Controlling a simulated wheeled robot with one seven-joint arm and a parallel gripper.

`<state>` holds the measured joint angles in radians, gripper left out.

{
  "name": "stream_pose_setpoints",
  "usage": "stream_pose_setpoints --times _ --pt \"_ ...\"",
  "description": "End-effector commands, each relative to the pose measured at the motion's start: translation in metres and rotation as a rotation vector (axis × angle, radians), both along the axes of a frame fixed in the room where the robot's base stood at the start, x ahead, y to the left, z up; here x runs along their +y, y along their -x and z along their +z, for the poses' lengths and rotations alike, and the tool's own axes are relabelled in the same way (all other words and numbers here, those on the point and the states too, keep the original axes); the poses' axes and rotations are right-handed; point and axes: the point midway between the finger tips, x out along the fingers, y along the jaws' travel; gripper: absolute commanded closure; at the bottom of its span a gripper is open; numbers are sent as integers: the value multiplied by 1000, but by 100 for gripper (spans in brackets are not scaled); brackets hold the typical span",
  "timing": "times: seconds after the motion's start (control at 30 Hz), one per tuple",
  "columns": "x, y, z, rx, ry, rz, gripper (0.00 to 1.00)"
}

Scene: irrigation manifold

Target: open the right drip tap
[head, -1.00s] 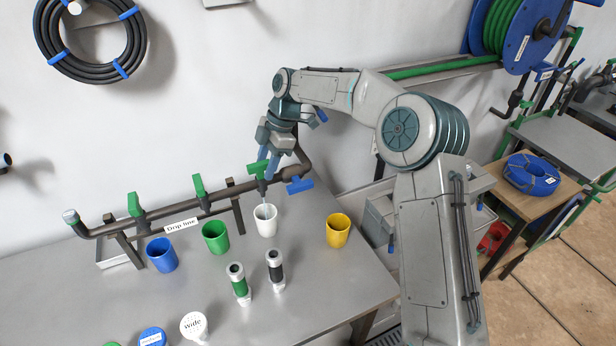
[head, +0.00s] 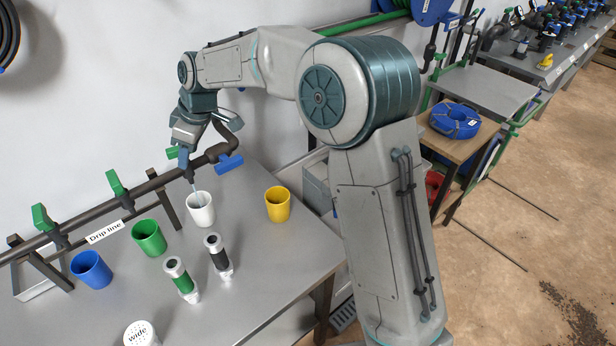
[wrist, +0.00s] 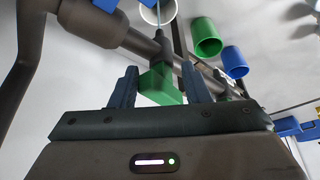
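The right drip tap has a green handle (head: 172,152) at the right end of the dark drip line pipe, partly hidden by my gripper (head: 184,158). In the wrist view, the green handle (wrist: 158,85) lies between the two fingers of my gripper (wrist: 158,72). The fingers are apart, one on each side of the handle; whether they touch it is hard to tell. A thin pale stream (head: 195,186) runs down from this tap into the white cup (head: 201,211). The wrist view also shows the stream (wrist: 176,30).
Two more green taps (head: 115,184) (head: 42,217) stand along the pipe to the left. A blue handle (head: 229,163) is close at the right. Green (head: 149,238), blue (head: 92,270) and yellow (head: 278,204) cups and two cylinders (head: 217,254) (head: 181,278) stand on the bench.

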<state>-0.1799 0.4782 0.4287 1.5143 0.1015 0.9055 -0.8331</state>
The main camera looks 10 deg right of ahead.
Motion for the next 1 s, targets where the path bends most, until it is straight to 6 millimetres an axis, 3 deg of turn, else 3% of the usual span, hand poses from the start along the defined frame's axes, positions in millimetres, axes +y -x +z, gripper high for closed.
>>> stream_pose_setpoints --times 1.0 --pt "12 15 6 -2 -6 -773 59"
